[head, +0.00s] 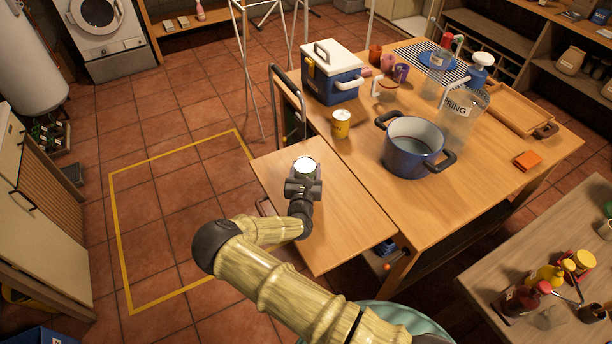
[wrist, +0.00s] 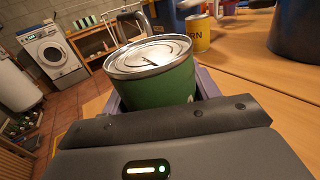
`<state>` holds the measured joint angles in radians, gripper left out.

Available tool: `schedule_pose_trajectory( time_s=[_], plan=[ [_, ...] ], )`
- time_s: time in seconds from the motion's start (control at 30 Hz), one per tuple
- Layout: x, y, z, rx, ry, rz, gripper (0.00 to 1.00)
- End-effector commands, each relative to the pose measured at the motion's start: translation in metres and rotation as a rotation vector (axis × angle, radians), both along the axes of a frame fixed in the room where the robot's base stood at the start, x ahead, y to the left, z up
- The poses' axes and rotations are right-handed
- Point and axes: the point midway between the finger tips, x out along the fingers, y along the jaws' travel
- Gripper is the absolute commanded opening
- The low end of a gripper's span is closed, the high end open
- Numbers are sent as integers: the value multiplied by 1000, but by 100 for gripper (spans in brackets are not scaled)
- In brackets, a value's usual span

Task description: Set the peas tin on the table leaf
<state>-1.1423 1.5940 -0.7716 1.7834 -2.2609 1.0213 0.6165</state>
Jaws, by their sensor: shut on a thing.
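The peas tin, a green tin with a silver lid, fills the middle of the wrist view (wrist: 155,82). In the head view its pale lid (head: 305,165) shows at the end of my arm. My gripper (head: 304,178) is shut on the tin, with a jaw on each side of it. The tin is over the table leaf (head: 342,228), the wooden flap at the left side of the table. My gripper hides the tin's base, so I cannot tell whether it touches the leaf. The bare front part of the leaf is clear.
A yellow tin marked CORN (head: 341,126) stands on the main table close by, also in the wrist view (wrist: 198,35). A metal rail (head: 276,105) rises behind the leaf.

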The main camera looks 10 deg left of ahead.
Motion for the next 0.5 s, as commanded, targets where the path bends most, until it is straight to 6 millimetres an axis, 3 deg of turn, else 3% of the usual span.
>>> schedule_pose_trajectory(
  time_s=[0.2, 0.5],
  plan=[
    [0, -1, -27, 0, -1, -1, 25],
    [0, -1, -29, 0, -1, -1, 25]
  ],
)
